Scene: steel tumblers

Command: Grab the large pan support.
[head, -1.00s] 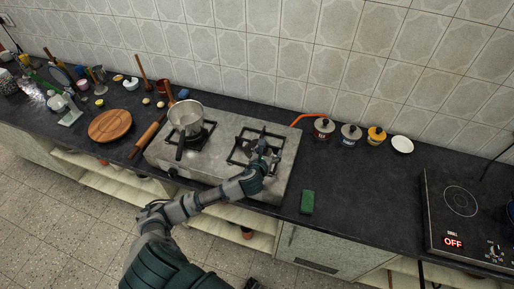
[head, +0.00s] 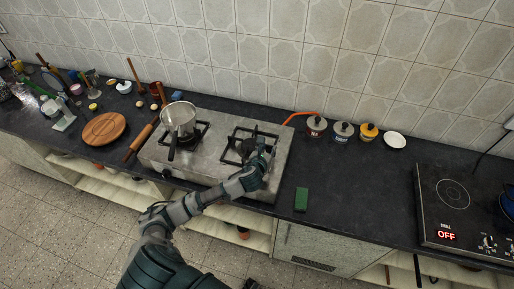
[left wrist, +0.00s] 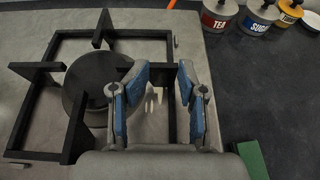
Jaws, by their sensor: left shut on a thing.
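The large pan support (head: 239,131) is a black square grate with inward prongs, over the right burner of the grey stove (head: 213,177). It shows from above in the left wrist view (left wrist: 38,108). My left gripper (head: 261,151) is at the right side of this support. In the left wrist view, its blue-padded fingers (left wrist: 159,88) stand either side of the support's right bar and are shut on it. The support appears to rest on the stove. The fingers and palm hide part of that bar. My right gripper is not in view.
A steel pot (head: 179,119) stands on the left burner. A green sponge (head: 301,199) lies right of the stove. An induction cooker (head: 452,213) is far right; dark counter between is free.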

